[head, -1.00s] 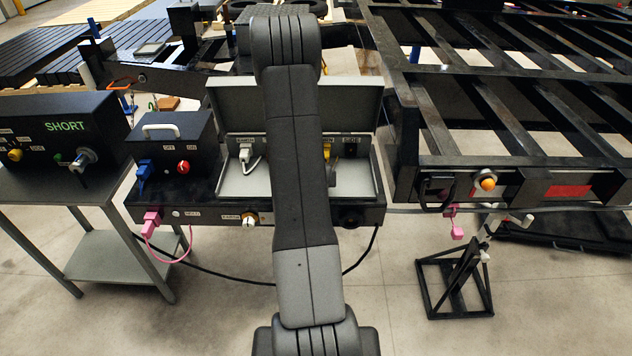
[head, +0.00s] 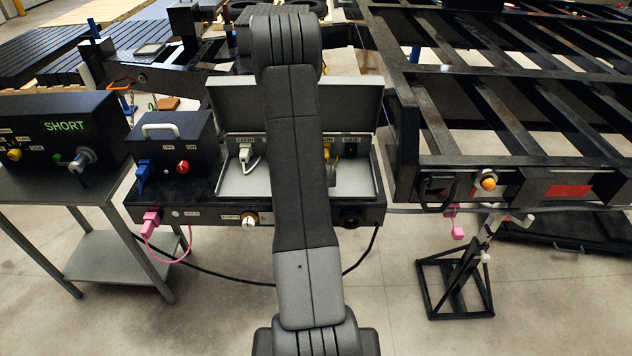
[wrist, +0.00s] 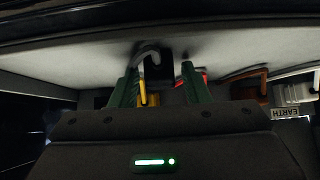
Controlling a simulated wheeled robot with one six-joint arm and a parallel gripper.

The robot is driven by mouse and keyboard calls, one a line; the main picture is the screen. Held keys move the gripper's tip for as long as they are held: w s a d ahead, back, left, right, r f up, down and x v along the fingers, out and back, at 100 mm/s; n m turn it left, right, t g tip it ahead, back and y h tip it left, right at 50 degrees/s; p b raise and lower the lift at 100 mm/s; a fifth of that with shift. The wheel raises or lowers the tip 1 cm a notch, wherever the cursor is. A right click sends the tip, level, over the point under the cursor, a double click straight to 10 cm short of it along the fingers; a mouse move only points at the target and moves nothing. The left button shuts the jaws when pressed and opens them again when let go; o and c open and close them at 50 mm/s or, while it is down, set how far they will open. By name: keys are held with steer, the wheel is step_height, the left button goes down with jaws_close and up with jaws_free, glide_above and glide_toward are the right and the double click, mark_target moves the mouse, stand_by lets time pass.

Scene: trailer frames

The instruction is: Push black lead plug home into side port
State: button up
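A black plug (wrist: 158,72) with a grey cable loop shows between the two green fingers of my gripper (wrist: 161,74) in the wrist view. The fingers stand apart, with a visible gap between the plug and the right finger, so my gripper looks open around it. How far the plug sits in its port cannot be told. The SIDE label (head: 351,140) shows just right of my arm, on the back panel of the open grey box (head: 232,183).
A yellow plug (head: 325,168) is partly hidden by my arm. A white plug (head: 245,153) sits at the panel's left; the wrist view shows a brown plug (wrist: 248,88) and the EARTH label (wrist: 288,113). The box's raised lid (head: 232,100) stands behind.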

jaws_close()
steer(key=shift+r+p, duration=1.2)
steer(key=shift+r, duration=0.35)
